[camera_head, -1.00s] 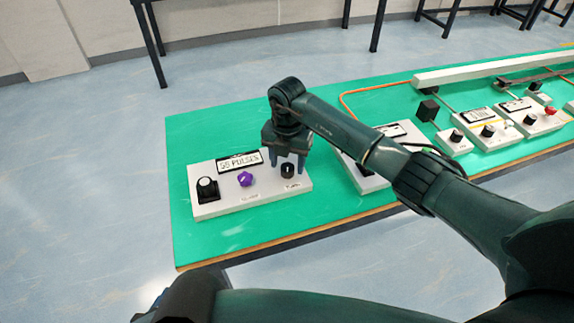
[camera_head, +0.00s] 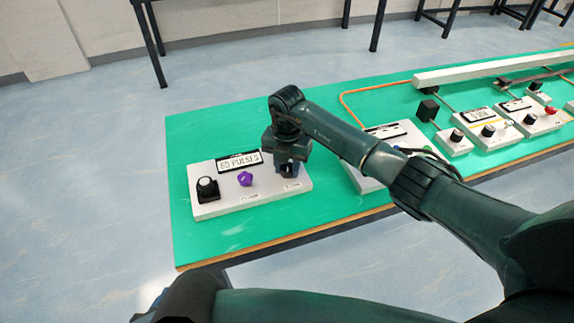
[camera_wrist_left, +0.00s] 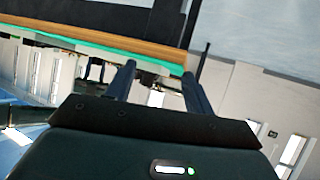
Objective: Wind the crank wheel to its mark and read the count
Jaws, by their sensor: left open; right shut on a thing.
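A white control panel (camera_head: 222,206) lies on the left part of the green table top. It carries a display (camera_head: 239,162) with a number and the word PULSES; the digits are too small to read surely. My right gripper (camera_head: 288,170) points down at the panel's right end, shut on the small black knob (camera_head: 287,173), which the fingers partly hide. My left gripper (camera_wrist_left: 159,80) is open and empty in the left wrist view.
A second white panel (camera_head: 367,183) stands right of the gripper, partly behind my right arm. Further right are more panels (camera_head: 490,140), a black block (camera_head: 428,109) and a long white rail (camera_head: 480,70). An orange cable (camera_head: 350,107) runs along the back. The green top (camera_head: 200,138) is clear at left.

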